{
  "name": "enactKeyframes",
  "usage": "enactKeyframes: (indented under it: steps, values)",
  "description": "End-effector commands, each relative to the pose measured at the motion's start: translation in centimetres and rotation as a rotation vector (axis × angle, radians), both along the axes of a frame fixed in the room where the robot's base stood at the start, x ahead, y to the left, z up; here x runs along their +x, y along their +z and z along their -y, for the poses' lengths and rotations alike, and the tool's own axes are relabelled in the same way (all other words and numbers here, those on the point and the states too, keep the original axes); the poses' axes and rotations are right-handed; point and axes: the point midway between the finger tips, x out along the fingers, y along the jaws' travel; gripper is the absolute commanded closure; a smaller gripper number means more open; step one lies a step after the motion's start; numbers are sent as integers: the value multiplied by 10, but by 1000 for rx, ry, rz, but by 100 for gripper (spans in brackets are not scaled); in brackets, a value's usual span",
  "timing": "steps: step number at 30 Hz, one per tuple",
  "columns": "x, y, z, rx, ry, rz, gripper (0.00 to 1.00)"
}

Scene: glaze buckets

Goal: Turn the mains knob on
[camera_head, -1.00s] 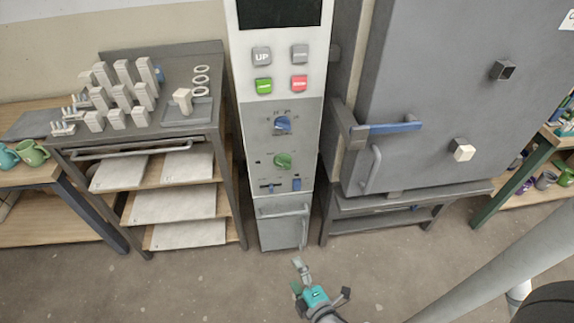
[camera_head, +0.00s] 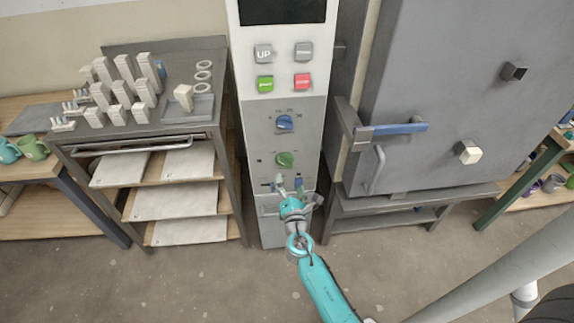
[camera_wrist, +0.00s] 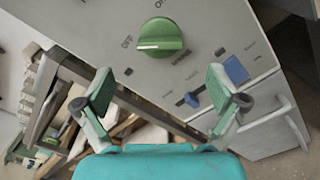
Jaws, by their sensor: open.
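The green knob (camera_head: 285,160) is on the grey lower front of the tall white control panel (camera_head: 235,70). In the wrist view the green knob (camera_wrist: 160,37) is round with a raised bar across it, and the word OFF is printed to its left. Other lettering beside it is too small to read surely. My gripper (camera_head: 290,184) is just below the knob in the head view, with fingers spread. In the wrist view my gripper (camera_wrist: 160,82) has its two fingers wide apart, with nothing between them. The knob lies beyond the fingertips, seemingly untouched.
A blue knob (camera_head: 284,123) is above the green one. Blue switches (camera_wrist: 236,70) and a handle (camera_wrist: 283,112) are near the right finger. A shelf rack (camera_head: 228,150) stands left and a grey kiln (camera_head: 440,60) right. The floor in front is clear.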

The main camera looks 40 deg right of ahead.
Motion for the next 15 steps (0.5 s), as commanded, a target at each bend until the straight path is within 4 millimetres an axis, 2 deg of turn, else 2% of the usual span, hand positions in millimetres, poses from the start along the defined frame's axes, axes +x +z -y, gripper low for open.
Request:
enactKeyframes:
  steps: [9,15]
  values:
    - [46,1,32,2,0,3,4]
    - [64,0,43,1,0,1,4]
